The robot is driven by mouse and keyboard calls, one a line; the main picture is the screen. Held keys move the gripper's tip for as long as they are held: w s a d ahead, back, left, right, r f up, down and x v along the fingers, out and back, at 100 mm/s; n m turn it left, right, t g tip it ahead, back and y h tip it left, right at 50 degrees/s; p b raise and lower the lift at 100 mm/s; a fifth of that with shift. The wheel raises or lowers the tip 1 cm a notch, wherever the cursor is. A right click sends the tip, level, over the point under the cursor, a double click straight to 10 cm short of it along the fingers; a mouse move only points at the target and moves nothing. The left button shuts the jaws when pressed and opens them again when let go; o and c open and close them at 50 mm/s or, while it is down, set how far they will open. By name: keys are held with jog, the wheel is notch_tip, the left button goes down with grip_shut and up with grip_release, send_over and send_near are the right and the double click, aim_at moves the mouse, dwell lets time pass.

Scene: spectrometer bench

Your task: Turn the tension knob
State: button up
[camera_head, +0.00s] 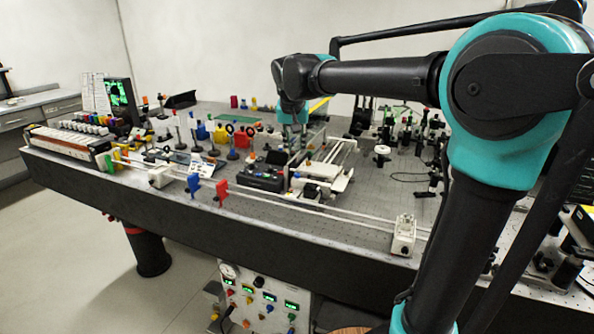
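My gripper (292,138) points down over the middle of the bench, just above or behind a black box (262,178) and a white stage assembly (318,171). Its fingers are small and blend into the parts behind them, so their opening is unclear. I cannot tell for sure which part is the tension knob. A white round knob-like part (382,149) stands on the bench to the right of my gripper, apart from it. A white block (403,236) sits at the right end of long white rails near the front edge.
The optical table (280,232) is crowded. Black posts (408,130) cluster at the back right. A panel (262,300) with displays and coloured knobs is below. Bare tabletop shows around the right-hand white block.

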aim_at(297, 174)
jog(key=x, duration=1.1)
jog(key=shift+w+f, duration=0.2)
jog(key=shift+f, duration=0.15)
jog(key=shift+c, duration=0.4)
grip_shut()
